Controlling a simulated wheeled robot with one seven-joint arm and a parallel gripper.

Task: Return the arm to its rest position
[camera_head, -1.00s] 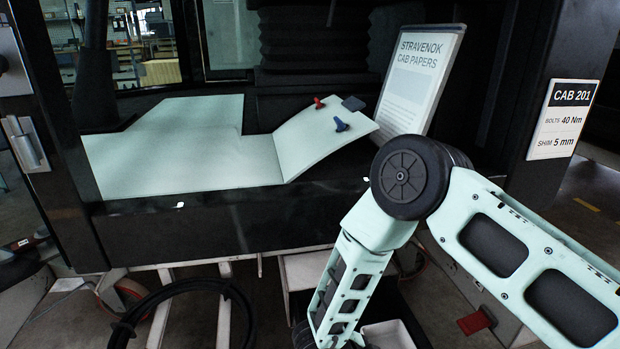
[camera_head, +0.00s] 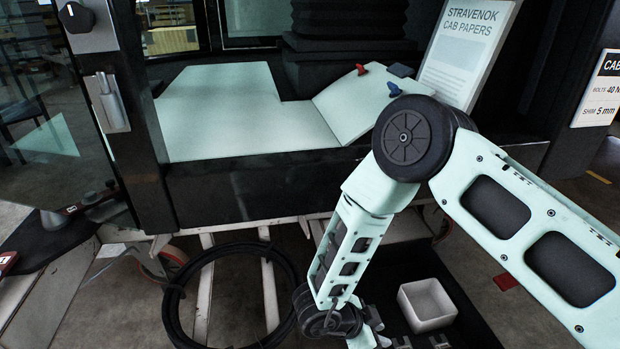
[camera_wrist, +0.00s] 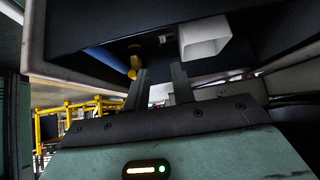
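My arm (camera_head: 510,200) is bent, with its elbow in front of the cab and its forearm (camera_head: 345,245) hanging down. My gripper (camera_wrist: 158,85) shows in the wrist view with its two dark fingers apart and nothing between them. In the head view the wrist sits at the bottom, beside a dark tray, and the fingertips are not clear. A white open box (camera_head: 428,304) stands in the tray to the right of the wrist; it also shows in the wrist view (camera_wrist: 205,38), beyond the fingers.
The cab floor has a pale mat (camera_head: 235,115) with a red and a blue item on its raised flap. A papers board (camera_head: 465,50) stands behind my elbow. A black hose coil (camera_head: 178,305) lies at lower left. In the wrist view, yellow racking (camera_wrist: 75,118) stands left.

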